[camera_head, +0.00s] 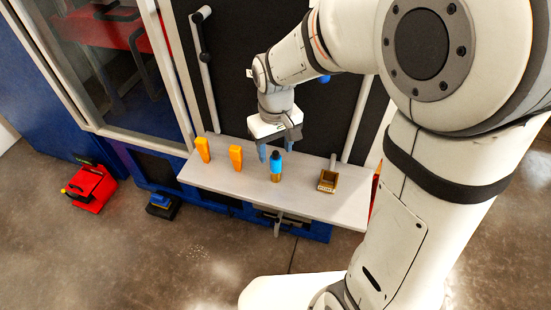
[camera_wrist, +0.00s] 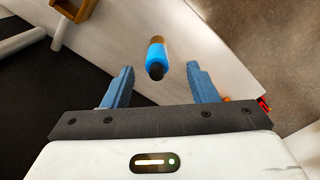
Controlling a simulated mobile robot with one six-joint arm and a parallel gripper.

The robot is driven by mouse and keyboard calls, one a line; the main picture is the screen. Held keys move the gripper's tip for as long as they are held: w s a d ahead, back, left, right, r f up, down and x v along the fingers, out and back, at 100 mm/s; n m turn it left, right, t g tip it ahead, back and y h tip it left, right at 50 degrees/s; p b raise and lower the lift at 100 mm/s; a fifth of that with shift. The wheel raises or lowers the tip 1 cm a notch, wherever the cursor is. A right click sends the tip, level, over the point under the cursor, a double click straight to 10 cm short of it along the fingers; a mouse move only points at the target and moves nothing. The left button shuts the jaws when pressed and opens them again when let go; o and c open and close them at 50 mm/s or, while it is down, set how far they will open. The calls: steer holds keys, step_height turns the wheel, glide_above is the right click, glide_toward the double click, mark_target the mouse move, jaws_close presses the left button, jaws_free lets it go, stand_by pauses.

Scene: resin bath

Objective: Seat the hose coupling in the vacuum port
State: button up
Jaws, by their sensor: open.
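The hose coupling (camera_head: 276,168) stands upright on the pale shelf, with a black top, a blue body and a brass-coloured lower end. My gripper (camera_head: 276,148) points down at it, open and empty, with its blue fingers near the coupling's top. In the wrist view, the coupling (camera_wrist: 156,56) appears between and beyond the open fingertips of my gripper (camera_wrist: 160,72), touching neither finger that I can see. A small brown open-topped holder (camera_head: 327,181) with a pale label stands to the right on the shelf. I cannot tell whether it is the vacuum port.
Two orange pieces (camera_head: 203,149) (camera_head: 236,157) stand on the shelf (camera_head: 304,204) left of the coupling. The shelf between coupling and brown holder is clear. A dark panel with pale vertical bars rises behind. A red case (camera_head: 90,189) sits on the floor at left.

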mark_target(276, 158)
steer(key=f, duration=0.4)
steer(key=f+b, duration=0.1)
steer(key=f, duration=0.2)
steer(key=shift+w+f, duration=0.1)
steer(key=shift+w, duration=0.25)
steer(key=shift+c, duration=0.2)
steer(key=c, duration=1.1)
